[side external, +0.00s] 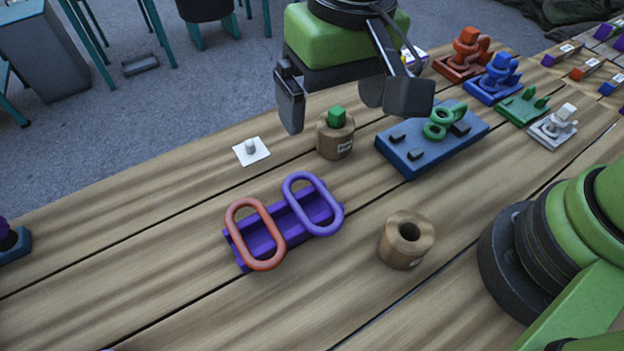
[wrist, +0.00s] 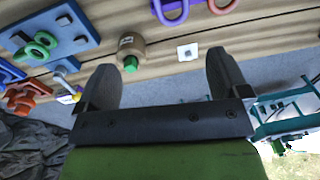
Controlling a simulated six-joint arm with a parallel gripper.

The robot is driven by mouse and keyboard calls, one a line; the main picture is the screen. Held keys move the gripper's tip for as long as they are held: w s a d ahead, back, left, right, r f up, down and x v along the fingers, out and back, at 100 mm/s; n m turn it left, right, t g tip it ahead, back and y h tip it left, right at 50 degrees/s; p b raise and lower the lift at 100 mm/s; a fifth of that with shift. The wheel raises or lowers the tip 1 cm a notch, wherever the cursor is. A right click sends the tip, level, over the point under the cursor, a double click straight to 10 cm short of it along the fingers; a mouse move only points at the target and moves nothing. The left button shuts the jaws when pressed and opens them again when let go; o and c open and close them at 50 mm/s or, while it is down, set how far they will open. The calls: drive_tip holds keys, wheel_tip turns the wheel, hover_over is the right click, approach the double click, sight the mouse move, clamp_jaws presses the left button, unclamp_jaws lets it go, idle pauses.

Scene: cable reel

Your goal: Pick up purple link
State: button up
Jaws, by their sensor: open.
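The purple link (side external: 313,204) is an oval ring standing tilted in a purple holder (side external: 262,241), at its right end. A similar red-orange link (side external: 254,234) stands at the holder's left end. In the wrist view the purple link (wrist: 170,12) is cut off at the top edge, with part of the red link (wrist: 222,5) beside it. My gripper (side external: 345,105) is open and empty, its fingers spread wide, above and behind the holder. In the wrist view my gripper (wrist: 167,75) also shows nothing between its fingers.
A wooden cylinder with a green block (side external: 336,132) stands below my gripper. A blue board with green rings (side external: 432,140) lies to its right. An empty wooden cylinder (side external: 407,239) stands right of the holder.

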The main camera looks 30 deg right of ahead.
drive_tip(key=shift+n+g+h, duration=0.3)
drive_tip(key=shift+h, duration=0.1)
drive_tip(key=shift+s+a+f, duration=0.2)
drive_tip(key=shift+a+f, duration=0.3)
drive_tip(key=shift+f, duration=1.95)
drive_tip(key=shift+s+a+f, duration=0.15)
drive_tip(key=shift+a+f, duration=0.4)
drive_tip(key=shift+f, duration=1.9)
drive_tip(key=shift+s+a+f, duration=0.2)
drive_tip(key=shift+a+f, duration=0.3)
drive_tip(key=shift+f, duration=1.95)
drive_tip(key=shift+r, duration=0.1)
drive_tip(key=c, duration=1.2)
